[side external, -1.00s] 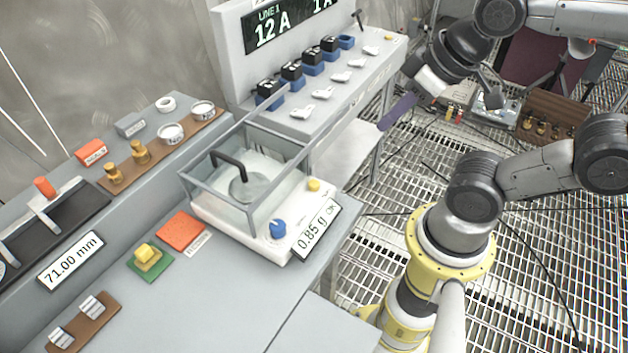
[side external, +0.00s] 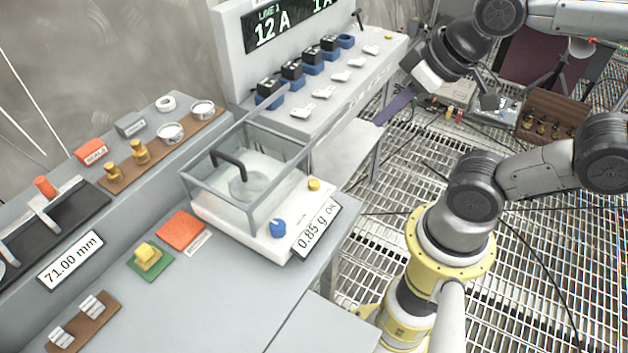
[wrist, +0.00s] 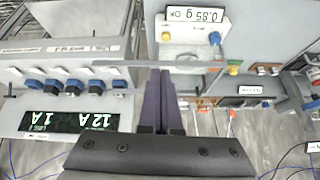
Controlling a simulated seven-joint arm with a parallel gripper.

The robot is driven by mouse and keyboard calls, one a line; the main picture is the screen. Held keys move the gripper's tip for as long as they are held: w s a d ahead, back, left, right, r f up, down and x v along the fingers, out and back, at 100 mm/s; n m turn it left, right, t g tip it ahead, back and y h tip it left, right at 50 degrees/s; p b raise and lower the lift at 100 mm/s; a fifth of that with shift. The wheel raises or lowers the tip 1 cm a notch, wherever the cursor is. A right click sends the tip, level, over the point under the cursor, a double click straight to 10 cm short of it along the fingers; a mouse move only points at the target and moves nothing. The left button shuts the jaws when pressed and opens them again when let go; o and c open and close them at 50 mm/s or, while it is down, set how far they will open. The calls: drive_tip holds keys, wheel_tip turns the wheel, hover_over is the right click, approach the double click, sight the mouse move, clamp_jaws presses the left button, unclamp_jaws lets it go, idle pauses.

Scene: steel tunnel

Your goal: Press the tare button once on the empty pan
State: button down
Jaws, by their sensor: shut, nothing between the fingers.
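The balance (side external: 262,242) is a white box with a clear glass shield on the bench, and its display (side external: 317,229) reads 0.85 g OK. A round pan (side external: 250,187) sits inside the glass; I see nothing lying on it. A blue knob (side external: 278,228) and a small yellow button (side external: 314,184) are on the front ledge; I cannot read which is tare. Both also show in the wrist view, blue (wrist: 214,38) and yellow (wrist: 166,37). My gripper (side external: 380,122), with purple fingers, is shut and empty, high to the right of the balance and touching nothing.
A black handle (side external: 228,162) stands at the glass shield. A shelf with several black and blue blocks and a 12 A display (side external: 268,27) is behind. An orange pad (side external: 181,230) and a yellow block (side external: 147,253) lie left of the balance.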

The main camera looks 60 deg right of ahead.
drive_tip(key=w+d+r+m+t, duration=0.1)
drive_tip(key=w+d+m+t, duration=0.1)
drive_tip(key=w+m+t, duration=0.3)
drive_tip(key=m+g+y, duration=0.1)
drive_tip(key=m+g, duration=0.1)
hover_over(318, 185)
wheel_tip(318, 185, down, 10)
drive_tip(key=shift+f, duration=0.25)
drive_tip(key=shift+f, duration=4.4)
drive_tip(key=shift+s, duration=0.1)
drive_tip(key=shift+f, duration=0.4)
